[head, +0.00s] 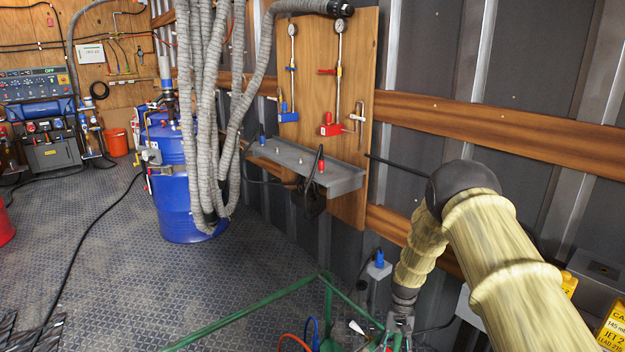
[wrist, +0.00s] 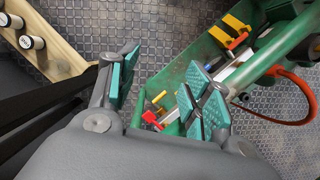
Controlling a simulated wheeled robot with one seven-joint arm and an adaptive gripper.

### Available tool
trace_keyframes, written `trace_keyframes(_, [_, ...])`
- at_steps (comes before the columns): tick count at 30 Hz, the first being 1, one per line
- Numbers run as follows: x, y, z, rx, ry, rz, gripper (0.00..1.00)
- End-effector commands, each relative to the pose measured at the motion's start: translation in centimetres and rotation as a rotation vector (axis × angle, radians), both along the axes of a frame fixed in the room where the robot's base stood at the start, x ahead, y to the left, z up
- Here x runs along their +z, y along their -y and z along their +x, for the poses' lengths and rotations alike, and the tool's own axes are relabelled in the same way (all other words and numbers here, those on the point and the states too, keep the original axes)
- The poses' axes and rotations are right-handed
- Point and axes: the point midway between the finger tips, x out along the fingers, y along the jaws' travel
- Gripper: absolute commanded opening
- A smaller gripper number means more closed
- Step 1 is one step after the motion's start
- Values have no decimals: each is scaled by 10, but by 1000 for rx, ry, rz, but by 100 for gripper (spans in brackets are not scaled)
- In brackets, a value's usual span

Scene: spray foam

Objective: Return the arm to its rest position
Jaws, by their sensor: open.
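My arm, in a pale yellow sleeve (head: 500,250), reaches down from the right side of the head view. My gripper (wrist: 164,84) is open in the wrist view, with teal pads on its fingers and nothing between them. In the head view it is low, near the bottom edge, and its tips are partly cut off. It is above or beside a green metal frame (head: 245,312). In the wrist view a green tray (wrist: 150,90) with yellow- and red-handled tools lies below the right finger. I cannot tell whether the finger touches it.
An orange hose (wrist: 300,90) curves at the right of the wrist view. A wooden rack (wrist: 50,45) is at its left. A grey wall shelf (head: 335,178), a blue drum (head: 185,200) and hanging grey hoses (head: 205,100) stand farther back. The floor at left is mostly clear, with cables.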

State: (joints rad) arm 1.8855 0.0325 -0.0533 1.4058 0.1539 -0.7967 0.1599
Motion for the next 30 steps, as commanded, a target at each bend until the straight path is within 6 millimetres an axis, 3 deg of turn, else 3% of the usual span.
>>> trace_keyframes(1, [-20, 1, -17, 6, 0, -5, 49])
trace_keyframes(6, [-82, 3, -83, 41, 42, -30, 49])
trace_keyframes(12, [-138, 2, -173, 98, 99, -52, 49])
trace_keyframes(15, [-156, 1, -219, 129, 128, -58, 49])
trace_keyframes(19, [-172, -3, -279, 169, 166, -61, 49])
trace_keyframes(24, [-176, -9, -349, 219, 217, -57, 49])
trace_keyframes(30, [-168, -16, -399, 257, 262, -48, 49])
